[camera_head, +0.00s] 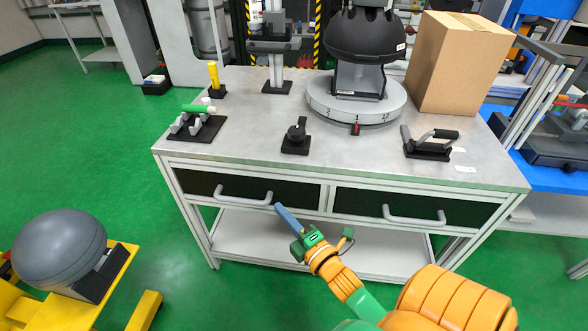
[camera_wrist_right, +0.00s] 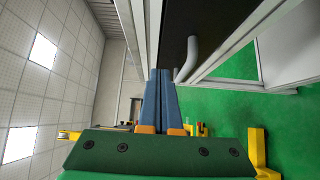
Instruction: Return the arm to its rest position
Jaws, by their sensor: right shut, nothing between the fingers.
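My right gripper (camera_head: 281,211) is in front of the workbench, its blue fingers pointing up toward the left drawer's handle (camera_head: 244,196). In the right wrist view the two blue fingers (camera_wrist_right: 158,78) lie side by side, shut with nothing between them. A grey drawer handle (camera_wrist_right: 188,58) shows just right of the fingertips there; I cannot tell whether they touch it. My orange and green right arm comes in from the lower right of the head view. My left gripper is not in view.
The workbench (camera_head: 255,110) carries a round turntable (camera_head: 330,106), a black knob (camera_head: 296,135), a cardboard box (camera_head: 458,62) and a green-white rod (camera_head: 195,108) on a holder. A right drawer handle (camera_head: 413,217) sticks out. A grey dome (camera_head: 58,250) stands at lower left. Green floor between is clear.

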